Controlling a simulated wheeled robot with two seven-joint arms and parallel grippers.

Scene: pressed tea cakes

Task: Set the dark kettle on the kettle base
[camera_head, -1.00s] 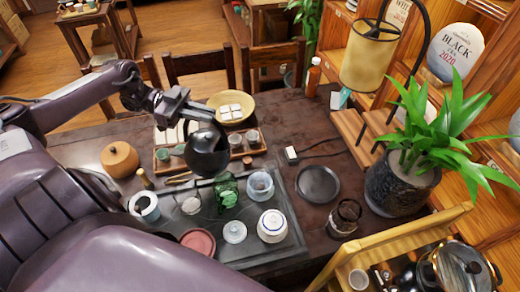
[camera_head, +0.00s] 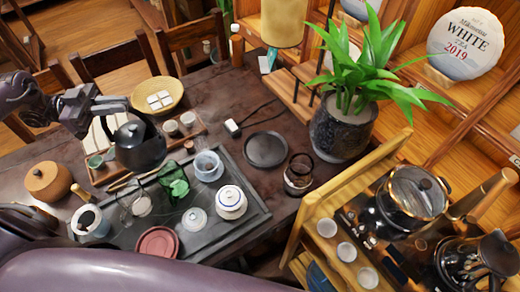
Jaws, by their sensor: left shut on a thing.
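The dark kettle (camera_head: 140,148) is a round black pot with a lid and handle. My left gripper (camera_head: 118,104) is shut on the kettle at its top and holds it upright over the wooden cup tray. I cannot tell how high it hangs. A flat round black disc, which looks like the kettle base (camera_head: 267,149), lies on the dark table to the right of the kettle. Its top is bare. The kettle is well apart from it. My right gripper is not in view.
The dark tea tray (camera_head: 250,218) holds a green glass piece (camera_head: 173,181), a glass cup (camera_head: 207,166) and a white lidded pot (camera_head: 230,202). A power block (camera_head: 233,128) with a cord lies near the disc. A glass (camera_head: 299,174) and a potted plant (camera_head: 340,130) stand right of it.

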